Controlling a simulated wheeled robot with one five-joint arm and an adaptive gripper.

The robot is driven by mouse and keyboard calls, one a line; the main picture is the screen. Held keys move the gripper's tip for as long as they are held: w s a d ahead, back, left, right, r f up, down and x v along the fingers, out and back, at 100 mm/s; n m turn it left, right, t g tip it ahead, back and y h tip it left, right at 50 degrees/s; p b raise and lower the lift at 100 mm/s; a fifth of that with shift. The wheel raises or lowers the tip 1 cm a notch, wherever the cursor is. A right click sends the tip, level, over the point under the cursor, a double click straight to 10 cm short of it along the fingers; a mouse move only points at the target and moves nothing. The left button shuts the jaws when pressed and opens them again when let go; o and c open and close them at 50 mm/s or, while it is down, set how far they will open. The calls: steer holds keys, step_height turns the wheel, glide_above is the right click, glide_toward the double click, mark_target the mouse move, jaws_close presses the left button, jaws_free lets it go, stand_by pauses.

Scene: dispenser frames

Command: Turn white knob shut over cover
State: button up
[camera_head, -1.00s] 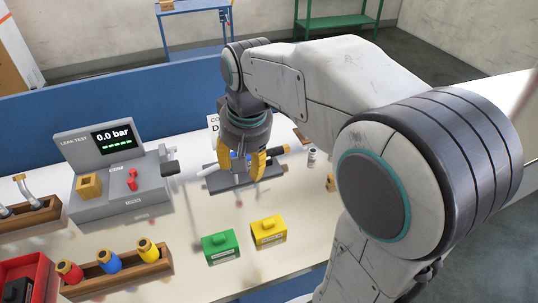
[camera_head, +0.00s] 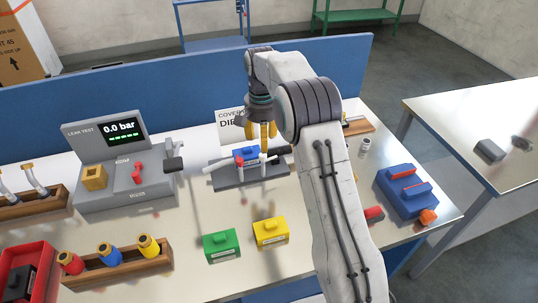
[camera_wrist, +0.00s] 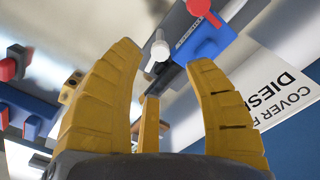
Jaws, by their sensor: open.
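The white knob (camera_wrist: 160,48) shows in the wrist view as a pale stem with a round head. In that picture it sits between the tips of my gripper (camera_wrist: 163,58); it looks beyond them, and I see no contact. A blue block (camera_wrist: 210,40) with a small label lies beside it, with a red knob (camera_wrist: 198,8) above it. In the head view my gripper (camera_head: 260,142) is open, pointing down over the dark fixture (camera_head: 240,180). The blue block (camera_head: 245,152) is on this fixture. My fingers and arm partly hide the area, and the knob's turn angle is unclear.
A sign (camera_head: 230,118) beginning "COVER" stands behind the fixture. A leak tester (camera_head: 150,180) stands left, reading 0.0 bar. Green (camera_head: 221,246) and yellow (camera_head: 270,232) blocks sit in front.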

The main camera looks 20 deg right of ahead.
mark_target(263, 154)
steer(key=shift+w+d+f+p, duration=0.1)
steer(key=shift+f+p, duration=0.4)
steer(key=shift+f, duration=3.3)
jaws_close()
